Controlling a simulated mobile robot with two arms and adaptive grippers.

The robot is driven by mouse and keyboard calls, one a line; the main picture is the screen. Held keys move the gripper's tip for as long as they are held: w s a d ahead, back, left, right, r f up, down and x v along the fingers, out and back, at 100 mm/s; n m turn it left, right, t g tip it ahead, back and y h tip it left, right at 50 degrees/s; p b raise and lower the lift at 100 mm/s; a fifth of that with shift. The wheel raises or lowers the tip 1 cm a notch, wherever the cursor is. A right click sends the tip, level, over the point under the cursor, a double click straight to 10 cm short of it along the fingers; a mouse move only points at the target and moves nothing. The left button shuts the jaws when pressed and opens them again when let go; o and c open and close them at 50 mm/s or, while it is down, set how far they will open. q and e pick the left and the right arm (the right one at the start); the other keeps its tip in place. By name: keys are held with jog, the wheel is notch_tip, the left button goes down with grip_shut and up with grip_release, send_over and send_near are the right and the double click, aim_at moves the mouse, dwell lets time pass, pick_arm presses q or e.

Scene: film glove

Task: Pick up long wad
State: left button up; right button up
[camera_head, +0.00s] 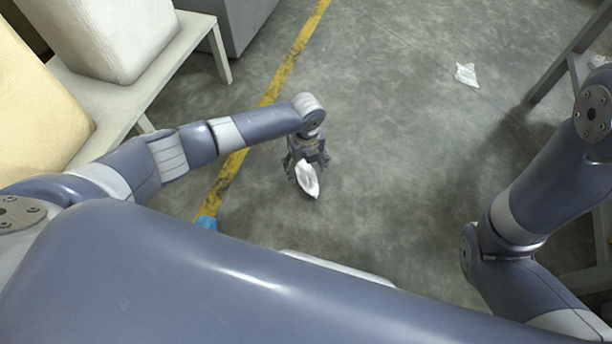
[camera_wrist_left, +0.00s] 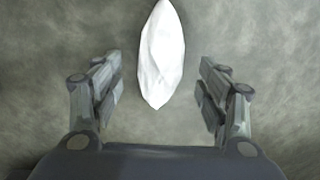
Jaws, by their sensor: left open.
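The long wad (camera_head: 308,180) is white, crumpled and pointed at its ends, on the grey floor. In the left wrist view the long wad (camera_wrist_left: 162,55) runs away from me, and its near end lies between the two fingers without visible contact. My left gripper (camera_head: 306,178) is open at the wad, pointing down. In the left wrist view the left gripper (camera_wrist_left: 160,92) shows a gap on both sides of the wad. My right arm shows at the right of the head view, but its gripper is out of view.
Another white crumpled piece (camera_head: 466,74) lies on the floor at the upper right. A blue item (camera_head: 207,223) lies by the yellow floor line (camera_head: 290,62). A bench (camera_head: 180,48) bearing large pale blocks stands at the left. The floor around the wad is mostly clear.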

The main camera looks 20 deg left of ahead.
aim_at(306, 172)
pick_arm(q)
notch_tip(306, 172, down, 5)
jog(key=b, duration=0.4)
jog(key=shift+r, duration=0.3)
jog(key=shift+c, duration=0.3)
jog(key=c, duration=1.1)
